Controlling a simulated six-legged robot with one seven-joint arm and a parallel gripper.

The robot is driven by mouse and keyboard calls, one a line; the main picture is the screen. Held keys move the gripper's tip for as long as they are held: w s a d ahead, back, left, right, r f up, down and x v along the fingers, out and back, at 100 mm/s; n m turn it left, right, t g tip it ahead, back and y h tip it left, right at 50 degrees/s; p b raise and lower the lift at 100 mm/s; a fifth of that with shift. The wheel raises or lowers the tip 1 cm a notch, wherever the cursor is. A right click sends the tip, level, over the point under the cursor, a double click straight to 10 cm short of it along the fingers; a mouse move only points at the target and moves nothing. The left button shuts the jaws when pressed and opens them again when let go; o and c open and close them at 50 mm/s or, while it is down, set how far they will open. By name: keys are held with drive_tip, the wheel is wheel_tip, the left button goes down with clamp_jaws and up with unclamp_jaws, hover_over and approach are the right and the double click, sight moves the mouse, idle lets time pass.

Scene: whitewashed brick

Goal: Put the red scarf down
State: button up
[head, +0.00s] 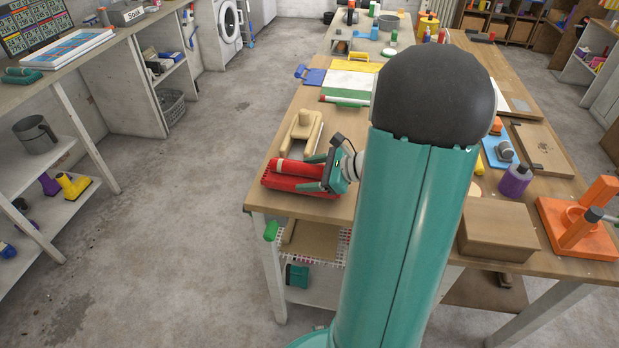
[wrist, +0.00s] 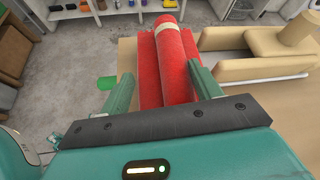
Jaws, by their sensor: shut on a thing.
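The red scarf (head: 296,172) is a rolled and folded red cloth with a pale band near one end. It is at the left front corner of the wooden table (head: 335,208) in the head view. In the wrist view the red scarf (wrist: 178,60) lies between the two green fingers. My gripper (head: 326,172) is shut on it from the right; it also shows in the wrist view (wrist: 160,92). The scarf is at about tabletop height, and I cannot tell whether its underside touches the wood.
A pale wooden block-like tool (head: 301,132) stands just behind the scarf. A red-tipped roller (head: 345,101) and a blue clamp-like thing (head: 309,75) lie farther back. My teal arm hides the table's middle. A brown box (head: 498,231) and orange stand (head: 580,222) are at right.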

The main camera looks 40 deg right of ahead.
drive_tip(key=shift+a+f, duration=0.1)
drive_tip(key=shift+f, duration=0.75)
drive_tip(key=shift+w, duration=0.1)
drive_tip(key=o, duration=1.1)
drive_tip(key=shift+o, duration=0.2)
